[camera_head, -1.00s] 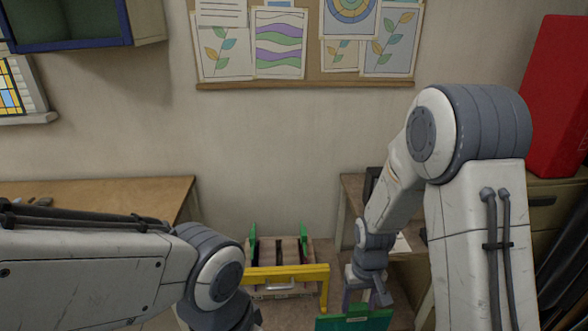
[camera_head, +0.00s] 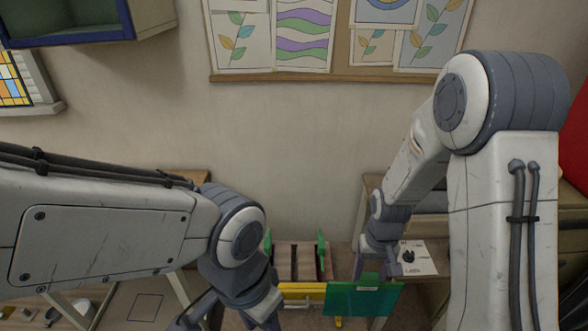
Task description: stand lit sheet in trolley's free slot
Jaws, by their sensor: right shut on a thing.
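My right gripper (camera_head: 376,262) is shut on the green sheet (camera_head: 360,300), which hangs upright below it. The sheet is a teal-green panel with a small pale label on its top edge. The trolley (camera_head: 288,250) stands on the floor by the wall, left of the sheet. It has dark slots, green uprights and a yellow front bar (camera_head: 302,291). The sheet overlaps the bar's right end in the picture; I cannot tell whether they touch. My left gripper (camera_head: 232,312) is low at the bottom edge, partly cut off, left of the trolley; its jaws are unclear.
A bench (camera_head: 150,302) with a drawn square and small items lies at lower left. Another bench on the right holds a white paper (camera_head: 416,258) with a dark object on it. A pinboard (camera_head: 340,60) and a blue-edged cabinet (camera_head: 90,38) are on the wall.

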